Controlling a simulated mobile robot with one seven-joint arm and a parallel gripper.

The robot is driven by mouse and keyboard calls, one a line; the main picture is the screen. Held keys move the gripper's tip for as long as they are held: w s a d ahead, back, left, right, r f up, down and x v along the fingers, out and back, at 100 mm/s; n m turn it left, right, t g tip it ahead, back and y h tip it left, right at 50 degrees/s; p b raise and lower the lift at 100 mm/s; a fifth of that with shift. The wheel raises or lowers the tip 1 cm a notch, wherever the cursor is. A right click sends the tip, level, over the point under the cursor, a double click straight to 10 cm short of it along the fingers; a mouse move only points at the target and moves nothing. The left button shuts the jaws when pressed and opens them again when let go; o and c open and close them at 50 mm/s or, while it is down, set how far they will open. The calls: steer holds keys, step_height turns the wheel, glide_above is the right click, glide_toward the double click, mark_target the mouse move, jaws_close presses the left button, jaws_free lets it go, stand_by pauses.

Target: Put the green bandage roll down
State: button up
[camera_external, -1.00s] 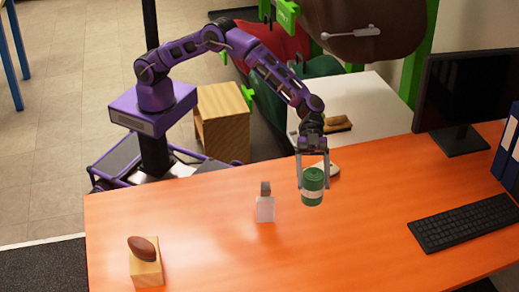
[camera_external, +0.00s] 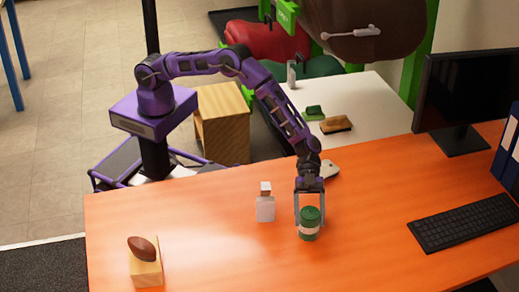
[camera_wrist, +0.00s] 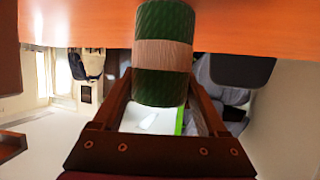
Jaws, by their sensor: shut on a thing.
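The green bandage roll (camera_external: 309,224) is a green cylinder with a pale band around its middle. It is upright at the orange table (camera_external: 210,262), right of the clear bottle; I cannot tell whether its base touches the top. My gripper (camera_external: 310,208) comes down from above and is shut on the roll, with a finger on each side. In the wrist view the roll (camera_wrist: 164,55) stands between the two fingers (camera_wrist: 162,98), its far end against the orange surface.
A brown oval object sits on a wooden block (camera_external: 146,272) at the left front. A keyboard (camera_external: 468,222) and monitor (camera_external: 465,95) are at the right. The table's middle front is clear.

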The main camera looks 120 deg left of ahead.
steer(key=shift+f, duration=0.25)
steer(key=o, duration=1.3)
steer(key=shift+r, duration=0.2)
steer(key=p+v, duration=0.1)
steer(key=v, duration=1.1)
steer(key=shift+s+f, duration=0.1)
steer(key=shift+f, duration=0.05)
